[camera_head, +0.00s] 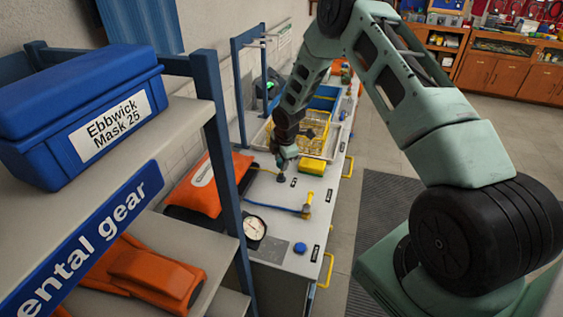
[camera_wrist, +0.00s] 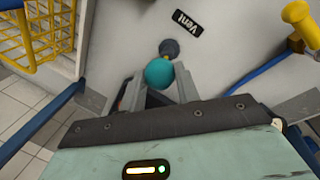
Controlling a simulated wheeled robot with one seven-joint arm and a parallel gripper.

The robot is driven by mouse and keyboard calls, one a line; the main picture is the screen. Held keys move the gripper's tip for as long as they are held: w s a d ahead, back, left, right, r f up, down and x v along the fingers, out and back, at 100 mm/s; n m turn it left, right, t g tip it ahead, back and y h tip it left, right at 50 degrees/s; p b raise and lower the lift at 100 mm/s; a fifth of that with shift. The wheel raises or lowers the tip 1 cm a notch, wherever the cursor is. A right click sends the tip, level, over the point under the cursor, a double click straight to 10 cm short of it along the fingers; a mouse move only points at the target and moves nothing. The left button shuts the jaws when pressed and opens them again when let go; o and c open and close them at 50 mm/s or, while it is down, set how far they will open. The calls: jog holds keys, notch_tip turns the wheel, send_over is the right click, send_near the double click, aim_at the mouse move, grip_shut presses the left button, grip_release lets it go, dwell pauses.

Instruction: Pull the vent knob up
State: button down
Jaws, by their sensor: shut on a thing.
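The vent knob (camera_wrist: 159,73) is a round teal ball above a dark round base (camera_wrist: 169,48) on the grey bench top. A black label reading "Vent" (camera_wrist: 187,18) lies beside the base in the wrist view. My gripper (camera_wrist: 158,86) has its two fingers on either side of the teal knob and is shut on it. In the head view my gripper (camera_head: 283,168) points down at the bench, and the knob is too small there to make out clearly. The fingers hide part of the knob's sides.
A yellow wire basket (camera_wrist: 38,35) stands near the gripper. A yellow fitting (camera_head: 306,206) with a blue hose lies on the bench (camera_head: 290,228), close to a round gauge (camera_head: 254,227) and a blue button (camera_head: 300,248). An orange bag (camera_head: 205,185) lies at the bench's left side.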

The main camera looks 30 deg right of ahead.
jog(key=v, duration=0.2)
jog(key=shift+w+r+p, duration=0.15)
jog(key=shift+r+p, duration=0.15)
jog(key=shift+f, duration=0.1)
jog(key=c, duration=1)
grip_release()
jog(key=b+v, duration=0.4)
jog(key=v, duration=1.3)
jog(key=shift+a+r, duration=0.1)
jog(key=shift+r, duration=0.15)
